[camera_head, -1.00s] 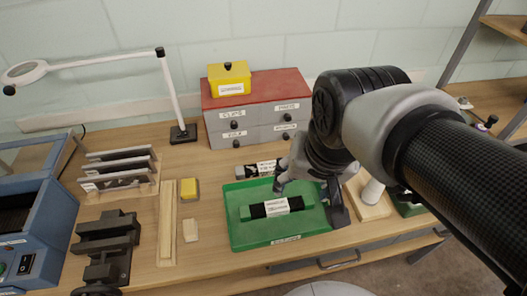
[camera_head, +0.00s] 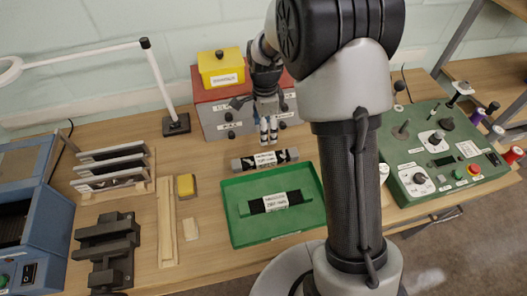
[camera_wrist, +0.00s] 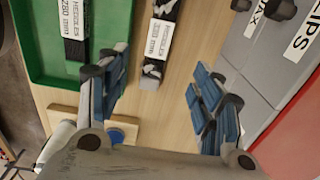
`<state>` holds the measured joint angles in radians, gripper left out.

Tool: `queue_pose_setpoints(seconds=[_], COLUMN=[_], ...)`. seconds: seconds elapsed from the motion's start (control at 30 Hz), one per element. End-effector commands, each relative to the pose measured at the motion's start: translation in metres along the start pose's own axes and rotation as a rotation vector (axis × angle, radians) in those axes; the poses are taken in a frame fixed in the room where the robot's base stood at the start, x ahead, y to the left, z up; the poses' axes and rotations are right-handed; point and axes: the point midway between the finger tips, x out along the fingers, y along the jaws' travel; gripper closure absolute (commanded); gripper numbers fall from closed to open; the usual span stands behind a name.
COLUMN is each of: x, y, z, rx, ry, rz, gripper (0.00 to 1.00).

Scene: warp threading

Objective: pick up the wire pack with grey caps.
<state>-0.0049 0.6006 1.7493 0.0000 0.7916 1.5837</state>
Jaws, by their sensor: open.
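The wire pack with grey caps (camera_head: 265,160) lies flat on the table between the green tray and the drawer box. It has dark wires and a white label, and it also shows in the wrist view (camera_wrist: 158,40). My gripper (camera_head: 268,132) is open and empty, just behind and above the pack in the head view. In the wrist view its fingers (camera_wrist: 160,88) are spread wide, with the pack's near grey end between their lines, apart from both. A similar pack with green caps (camera_head: 275,203) lies in the green tray (camera_head: 240,238).
A grey drawer box with red top (camera_head: 213,115) stands close behind my gripper, with a yellow container (camera_head: 220,70) on it. A yellow block (camera_head: 186,185), wooden strips and a lamp (camera_head: 165,90) are to the left. A green control panel (camera_head: 445,150) is at right.

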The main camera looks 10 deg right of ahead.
Motion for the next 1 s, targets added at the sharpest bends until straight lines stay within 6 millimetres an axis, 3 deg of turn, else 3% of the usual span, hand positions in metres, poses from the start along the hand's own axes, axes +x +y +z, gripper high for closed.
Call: queue_pose_setpoints(seconds=[0.1, 0.4, 0.77, 1.0], x=[0.029, 0.091, 0.117, 0.153], y=[0.002, 0.002, 0.001, 0.002], z=[0.0, 0.0, -0.001, -0.002], rx=[-0.001, -0.003, -0.003, -0.003], ry=[0.0, 0.0, 0.0, 0.0], rz=[0.005, 0.003, 0.001, 0.002], gripper=[0.4, 0.4, 0.4, 0.4])
